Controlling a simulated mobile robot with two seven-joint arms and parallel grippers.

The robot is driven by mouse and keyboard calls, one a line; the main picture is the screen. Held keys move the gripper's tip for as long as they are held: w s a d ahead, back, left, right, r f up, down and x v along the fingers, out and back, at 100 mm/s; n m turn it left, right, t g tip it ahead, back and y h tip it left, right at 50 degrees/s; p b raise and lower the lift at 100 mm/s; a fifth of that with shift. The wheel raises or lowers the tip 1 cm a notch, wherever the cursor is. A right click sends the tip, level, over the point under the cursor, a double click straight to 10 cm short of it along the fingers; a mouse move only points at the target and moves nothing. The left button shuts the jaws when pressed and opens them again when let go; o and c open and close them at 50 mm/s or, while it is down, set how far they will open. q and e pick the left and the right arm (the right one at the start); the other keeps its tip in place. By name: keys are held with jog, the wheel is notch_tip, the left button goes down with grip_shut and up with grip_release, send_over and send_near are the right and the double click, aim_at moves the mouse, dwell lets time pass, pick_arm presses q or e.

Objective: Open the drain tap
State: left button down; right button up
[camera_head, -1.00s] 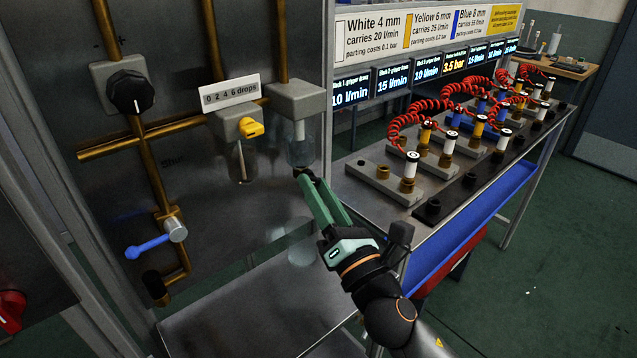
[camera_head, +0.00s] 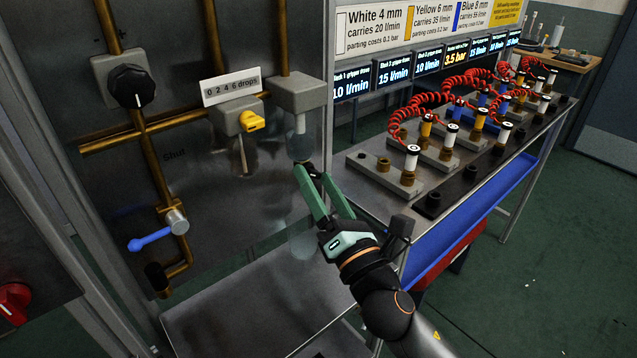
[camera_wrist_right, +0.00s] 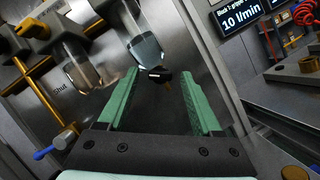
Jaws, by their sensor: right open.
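A clear bowl (camera_head: 301,148) hangs under a grey block on the panel. A small black tap-like part (camera_wrist_right: 158,74) sits at its lower end in the right wrist view; I take it to be the drain tap. My right gripper (camera_head: 309,170) is open below the bowl. In the right wrist view its green fingers (camera_wrist_right: 158,85) stand left and right of the black part, with a gap on each side. Whether the part lies between the tips or just beyond them is hard to tell. My left gripper is not in view.
A blue lever valve (camera_head: 153,239) is on the brass pipe at left, near the word "Shut". A yellow knob (camera_head: 251,122) and a black dial (camera_head: 131,87) are above. A bench (camera_head: 385,210) with red coiled hoses stands right. A metal shelf (camera_head: 235,300) lies below.

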jog(key=b+v, duration=0.2)
jog(key=v, duration=1)
jog(key=shift+s, duration=0.25)
jog(key=shift+d, duration=0.15)
